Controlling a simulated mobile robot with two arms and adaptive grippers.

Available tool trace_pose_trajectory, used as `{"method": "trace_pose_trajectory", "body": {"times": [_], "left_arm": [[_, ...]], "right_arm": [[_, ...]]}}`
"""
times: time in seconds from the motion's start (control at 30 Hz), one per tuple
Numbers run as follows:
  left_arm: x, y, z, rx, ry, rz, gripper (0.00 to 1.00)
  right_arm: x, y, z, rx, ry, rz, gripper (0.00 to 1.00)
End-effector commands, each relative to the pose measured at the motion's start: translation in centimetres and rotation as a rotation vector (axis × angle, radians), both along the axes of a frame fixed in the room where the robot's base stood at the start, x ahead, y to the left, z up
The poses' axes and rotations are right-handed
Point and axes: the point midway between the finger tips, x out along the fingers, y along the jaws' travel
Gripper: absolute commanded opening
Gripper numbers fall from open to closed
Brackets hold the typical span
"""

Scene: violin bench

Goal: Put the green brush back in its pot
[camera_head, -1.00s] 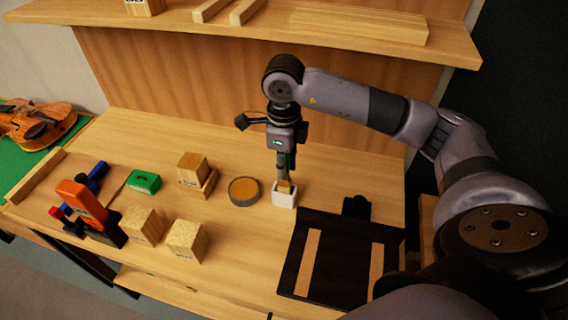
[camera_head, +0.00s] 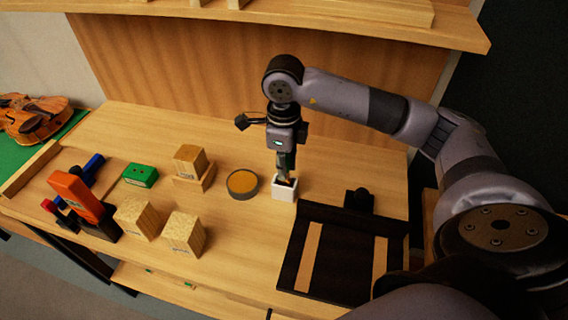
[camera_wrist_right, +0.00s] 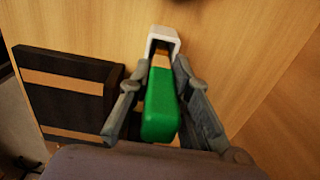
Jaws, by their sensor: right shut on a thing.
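My right gripper (camera_head: 287,165) is shut on the green brush, which shows clearly in the right wrist view (camera_wrist_right: 160,104) between the two fingers (camera_wrist_right: 160,95). The green handle points toward the wrist camera and its tan lower part reaches into the opening of the small white pot. The pot (camera_head: 284,190) stands on the bench just below my gripper; it also shows in the right wrist view (camera_wrist_right: 165,34). How deep the brush sits in the pot is hidden. My left gripper is not in view.
A round tin (camera_head: 242,184) stands just left of the pot. A dark tray with light strips (camera_head: 337,252) lies to the right and nearer. Wooden blocks (camera_head: 184,232), a green block (camera_head: 141,175) and an orange tool (camera_head: 77,195) are further left. A shelf (camera_head: 330,24) runs above.

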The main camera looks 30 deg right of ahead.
Motion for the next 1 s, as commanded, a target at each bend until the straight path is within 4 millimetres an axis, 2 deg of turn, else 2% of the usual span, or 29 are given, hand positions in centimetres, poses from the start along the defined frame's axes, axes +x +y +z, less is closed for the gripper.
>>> {"method": "trace_pose_trajectory", "body": {"times": [0.17, 0.2, 0.53, 0.83, 1.0], "left_arm": [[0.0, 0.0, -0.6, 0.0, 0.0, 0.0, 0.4], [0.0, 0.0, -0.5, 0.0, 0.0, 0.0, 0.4], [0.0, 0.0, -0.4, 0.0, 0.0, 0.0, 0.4], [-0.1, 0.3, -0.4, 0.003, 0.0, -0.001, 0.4], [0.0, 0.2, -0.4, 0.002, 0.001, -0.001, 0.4]], "right_arm": [[0.0, 0.0, -0.6, 0.0, 0.0, 0.0, 0.0], [0.0, 0.0, -0.5, 0.0, 0.0, 0.0, 0.2], [0.0, 0.0, -0.5, 0.0, 0.0, 0.0, 0.42], [0.0, 0.0, -0.4, 0.0, 0.0, 0.0, 0.42], [0.1, 0.0, 1.3, 0.001, -0.004, 0.0, 0.42]]}}
